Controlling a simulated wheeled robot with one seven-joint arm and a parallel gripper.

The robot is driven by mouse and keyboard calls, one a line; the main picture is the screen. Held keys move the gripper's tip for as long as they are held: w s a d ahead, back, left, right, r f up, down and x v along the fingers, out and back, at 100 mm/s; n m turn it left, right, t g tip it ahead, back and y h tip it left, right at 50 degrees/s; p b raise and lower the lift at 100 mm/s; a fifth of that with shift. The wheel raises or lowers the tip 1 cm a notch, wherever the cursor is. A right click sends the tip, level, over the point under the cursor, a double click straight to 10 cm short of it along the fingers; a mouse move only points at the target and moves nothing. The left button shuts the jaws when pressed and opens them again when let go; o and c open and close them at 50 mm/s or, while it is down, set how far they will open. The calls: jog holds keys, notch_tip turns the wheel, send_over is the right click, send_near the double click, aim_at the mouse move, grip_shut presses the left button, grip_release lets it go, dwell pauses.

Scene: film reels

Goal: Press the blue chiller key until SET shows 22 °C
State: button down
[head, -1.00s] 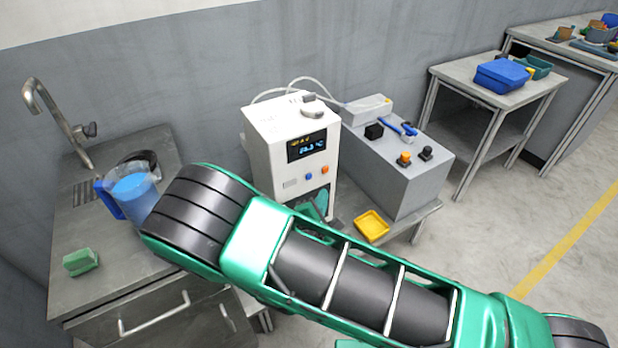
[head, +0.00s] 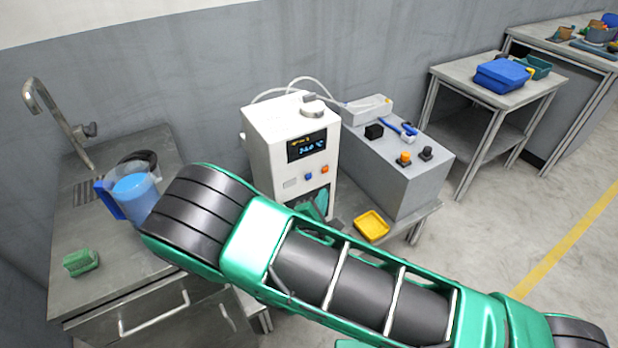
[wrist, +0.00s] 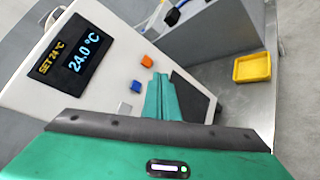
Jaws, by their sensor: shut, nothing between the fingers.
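The white chiller (head: 264,151) has a dark display (head: 306,146). In the wrist view the display (wrist: 72,58) reads SET 24 °C in yellow and 24.0 °C in large blue digits. The blue key (head: 308,176) sits below the display, left of an orange key (head: 325,170). In the wrist view the blue key (wrist: 135,87) is uncovered, just left of my gripper (wrist: 160,78). My gripper is shut and empty, its tips close to the panel and apart from the blue key in the picture. In the head view my arm partly hides the gripper (head: 319,203).
A grey box (head: 405,180) with an orange and a black button stands right of the chiller. A yellow tray (head: 372,226) lies in front. A blue-filled jug (head: 132,192) and a green sponge (head: 81,262) are on the sink counter at left.

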jog(key=d+r+m+g+h, duration=0.35)
jog(key=d+m, duration=0.35)
jog(key=d, duration=0.6)
jog(key=d+r+m+g+h, duration=0.3)
jog(key=d+r+m+g, duration=0.25)
jog(key=d, duration=0.65)
jog(key=s+d+r+m+g+y, duration=0.2)
jog(key=s+d+r+m+g, duration=0.3)
jog(key=s+d+m, duration=0.6)
jog(key=s+d+r+m+y, duration=0.1)
jog(key=s+r+y, duration=0.1)
jog(key=s, duration=0.5)
jog(key=s+d+r+m+y, duration=0.2)
jog(key=s+r, duration=0.3)
jog(key=s, duration=0.3)
jog(key=s+d+r+m+g+y, duration=0.1)
jog(key=s+r+m+y, duration=0.1)
jog(key=s, duration=0.5)
jog(key=shift+s+d+r+y, duration=0.25)
jog(key=shift+r+y, duration=0.4)
jog(key=shift+r, duration=0.25)
jog(key=shift+a, duration=0.2)
